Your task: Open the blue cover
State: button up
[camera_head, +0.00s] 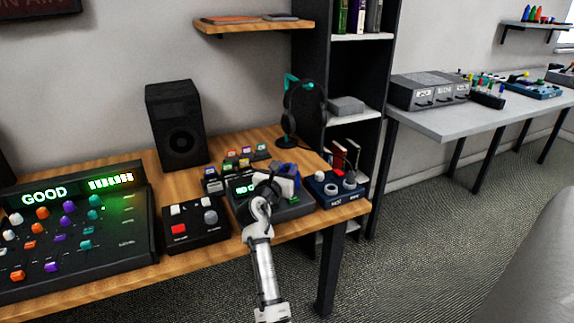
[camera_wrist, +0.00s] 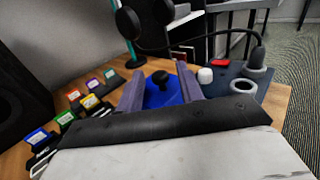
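The blue cover (camera_wrist: 158,98) shows in the wrist view between my two fingers, with a black knob (camera_wrist: 160,78) on it. The gripper and wrist hide much of the box and the cover's lower edge.
A dark blue box with grey rings (camera_head: 337,187) stands close on the right. A black box with a red button (camera_head: 193,222) stands on the left. Small colored cartridges (camera_head: 240,157) and a headphone stand (camera_head: 289,120) are behind. A large lit panel (camera_head: 75,225) fills the table's left.

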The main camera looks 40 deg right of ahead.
jog(key=shift+x, duration=1.1)
jog(key=shift+a, duration=0.1)
jog(key=shift+c, duration=0.5)
grip_shut()
